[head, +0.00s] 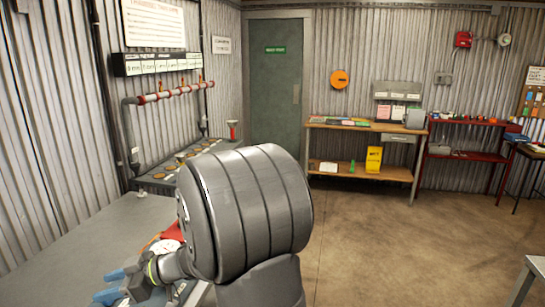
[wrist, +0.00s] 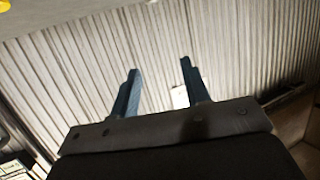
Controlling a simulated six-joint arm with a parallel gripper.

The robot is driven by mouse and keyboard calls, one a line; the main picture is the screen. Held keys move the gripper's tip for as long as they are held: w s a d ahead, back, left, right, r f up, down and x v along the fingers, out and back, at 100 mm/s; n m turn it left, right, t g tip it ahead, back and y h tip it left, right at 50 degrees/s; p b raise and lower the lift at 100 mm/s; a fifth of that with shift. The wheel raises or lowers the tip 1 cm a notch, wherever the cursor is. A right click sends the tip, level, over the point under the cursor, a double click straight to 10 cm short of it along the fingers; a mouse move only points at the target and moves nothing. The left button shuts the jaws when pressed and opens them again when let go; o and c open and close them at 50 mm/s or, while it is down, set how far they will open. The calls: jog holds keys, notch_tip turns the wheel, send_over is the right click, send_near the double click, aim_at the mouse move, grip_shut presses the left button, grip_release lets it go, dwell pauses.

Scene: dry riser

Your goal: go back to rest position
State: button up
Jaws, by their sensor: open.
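My gripper (wrist: 158,85) shows in the wrist view with its two blue fingers spread apart and nothing between them. Behind the fingers is only the corrugated wall (wrist: 70,70) and a small white sign (wrist: 180,97). In the head view my gripper (head: 105,286) is at the lower left, low over the grey bench top (head: 70,245). The large dark grey body of my arm fills the middle of the head view and hides part of the bench. A red item (head: 173,232) and a white round item (head: 165,246) lie partly hidden behind my arm.
A wooden workbench (head: 345,126) with a yellow holder (head: 374,159) and a red shelf (head: 465,155) stand at the back.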

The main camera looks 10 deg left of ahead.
jog(key=s+d+f+m+t+y, duration=0.1)
jog(key=s+d+f+m+t, duration=0.3)
jog(key=s+d+f, duration=0.5)
jog(key=shift+s+d+t, duration=0.5)
jog(key=shift+d+t, duration=0.1)
jog(key=shift+d, duration=0.3)
jog(key=shift+r, duration=0.1)
